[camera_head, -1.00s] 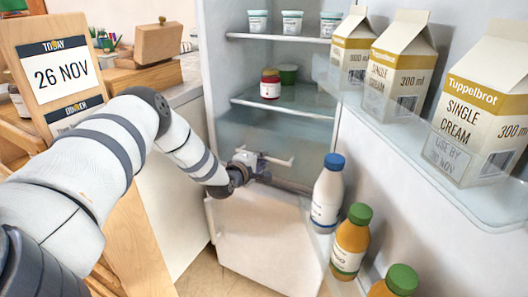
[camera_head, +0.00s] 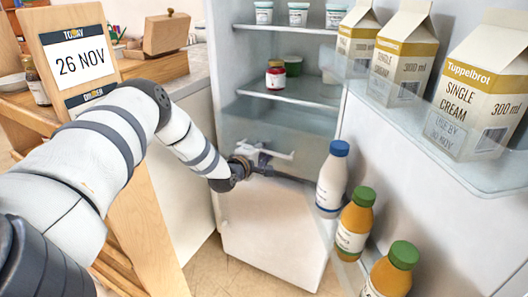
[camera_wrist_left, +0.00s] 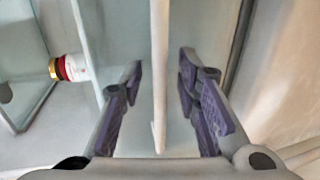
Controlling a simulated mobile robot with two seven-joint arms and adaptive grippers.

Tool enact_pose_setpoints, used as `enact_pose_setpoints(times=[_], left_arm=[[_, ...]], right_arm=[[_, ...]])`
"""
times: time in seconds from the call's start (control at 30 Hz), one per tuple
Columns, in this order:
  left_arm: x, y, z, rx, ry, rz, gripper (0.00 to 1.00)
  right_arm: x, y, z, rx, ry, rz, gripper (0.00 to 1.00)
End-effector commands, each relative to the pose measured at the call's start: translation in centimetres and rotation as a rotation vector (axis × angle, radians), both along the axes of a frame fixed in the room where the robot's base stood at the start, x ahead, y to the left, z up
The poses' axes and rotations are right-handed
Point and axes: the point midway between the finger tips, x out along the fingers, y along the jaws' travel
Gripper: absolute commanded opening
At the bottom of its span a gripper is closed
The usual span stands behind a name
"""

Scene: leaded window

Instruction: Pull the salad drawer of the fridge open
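The salad drawer (camera_head: 245,125) is a pale, see-through bin low in the fridge, below the glass shelf. Its handle (camera_head: 281,154) is a white bar across the front; in the left wrist view the bar (camera_wrist_left: 159,80) runs between the fingers. My left gripper (camera_head: 262,157) is at the handle. In the left wrist view my left gripper's purple-padded fingers (camera_wrist_left: 160,95) stand apart on either side of the bar, with a gap visible on both sides. How far the drawer is out is hard to tell. My right gripper is not in view.
The open fridge door stands at right, holding cream cartons (camera_head: 480,85), a white bottle (camera_head: 332,180) and orange bottles (camera_head: 354,225) near the drawer's right side. A red jar (camera_head: 276,78) sits on the shelf above. A wooden calendar stand (camera_head: 85,55) is at left.

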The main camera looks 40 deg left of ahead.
Motion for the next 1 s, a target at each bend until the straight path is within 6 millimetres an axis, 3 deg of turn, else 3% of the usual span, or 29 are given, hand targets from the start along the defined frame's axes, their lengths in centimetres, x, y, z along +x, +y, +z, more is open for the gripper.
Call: enact_pose_setpoints(times=[0.17, 0.4, 0.6, 1.0], left_arm=[[-1.0, -0.2, 0.2, -0.002, 0.001, 0.001, 0.30], [-6.7, -2.0, 1.7, -0.006, -0.002, 0.003, 0.30], [-10.3, -3.2, 2.6, -0.002, -0.002, 0.002, 0.30], [-11.1, -3.6, 2.7, 0.000, 0.000, 0.000, 0.30]], right_arm=[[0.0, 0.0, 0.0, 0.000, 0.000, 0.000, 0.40], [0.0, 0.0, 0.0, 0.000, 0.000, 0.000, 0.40], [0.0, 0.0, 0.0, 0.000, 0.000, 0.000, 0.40], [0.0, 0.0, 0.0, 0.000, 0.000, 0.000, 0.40]])
